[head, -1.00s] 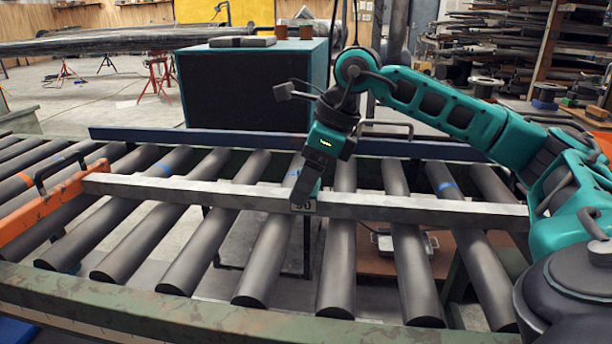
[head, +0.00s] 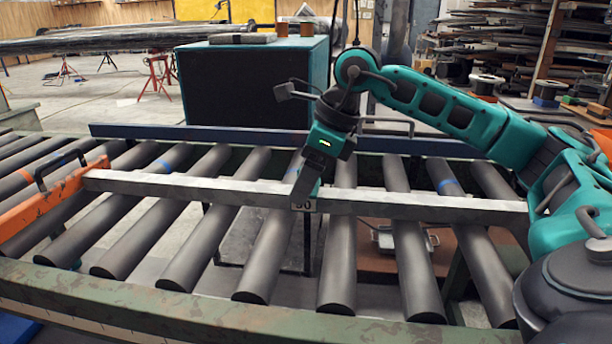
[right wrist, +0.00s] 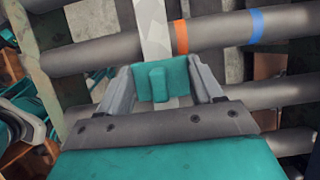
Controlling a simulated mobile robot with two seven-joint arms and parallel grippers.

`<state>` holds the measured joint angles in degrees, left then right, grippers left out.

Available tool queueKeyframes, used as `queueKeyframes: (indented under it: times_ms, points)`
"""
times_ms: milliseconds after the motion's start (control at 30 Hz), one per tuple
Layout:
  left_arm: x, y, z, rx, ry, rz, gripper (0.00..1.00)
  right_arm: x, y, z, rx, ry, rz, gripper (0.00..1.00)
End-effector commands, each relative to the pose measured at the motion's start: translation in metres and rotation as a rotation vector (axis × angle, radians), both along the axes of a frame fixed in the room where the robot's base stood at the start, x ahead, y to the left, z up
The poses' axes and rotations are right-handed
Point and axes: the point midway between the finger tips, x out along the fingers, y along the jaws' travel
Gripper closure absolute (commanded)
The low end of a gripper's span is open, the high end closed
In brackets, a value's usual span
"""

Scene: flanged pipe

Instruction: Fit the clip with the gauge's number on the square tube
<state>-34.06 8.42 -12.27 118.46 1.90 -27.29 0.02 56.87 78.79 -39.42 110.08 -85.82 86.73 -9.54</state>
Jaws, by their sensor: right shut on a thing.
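The light grey square tube (head: 420,207) lies across the conveyor rollers. My right gripper (head: 305,197) points down at the middle of the tube, shut on a teal clip (right wrist: 163,80). In the right wrist view the tube (right wrist: 155,30) runs up from behind the clip. No gauge can be made out. My left gripper is not in view.
An orange bar (head: 50,207) with a black handle stands at the tube's left end. Dark rollers (head: 340,260) lie under the tube, between a blue rail (head: 220,137) behind and a green rail (head: 200,316) in front. A dark teal box (head: 250,85) stands behind.

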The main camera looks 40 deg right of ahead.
Motion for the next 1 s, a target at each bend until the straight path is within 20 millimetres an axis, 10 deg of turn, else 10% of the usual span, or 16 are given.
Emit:
queueKeyframes:
  times_ms: [233, 267, 533, 1000]
  points:
    - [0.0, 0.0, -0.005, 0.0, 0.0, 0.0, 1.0, 0.0, 0.0, -0.006, 0.0, -0.001, 0.0, 0.67]
    - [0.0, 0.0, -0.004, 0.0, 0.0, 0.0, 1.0, 0.0, 0.0, -0.005, 0.0, -0.001, 0.0, 0.33]
    - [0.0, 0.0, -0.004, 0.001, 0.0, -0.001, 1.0, 0.0, 0.0, -0.004, 0.0, -0.001, 0.0, 0.07]
    - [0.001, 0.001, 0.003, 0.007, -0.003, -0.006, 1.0, -0.006, -0.006, 0.017, -0.001, -0.004, -0.002, 0.05]
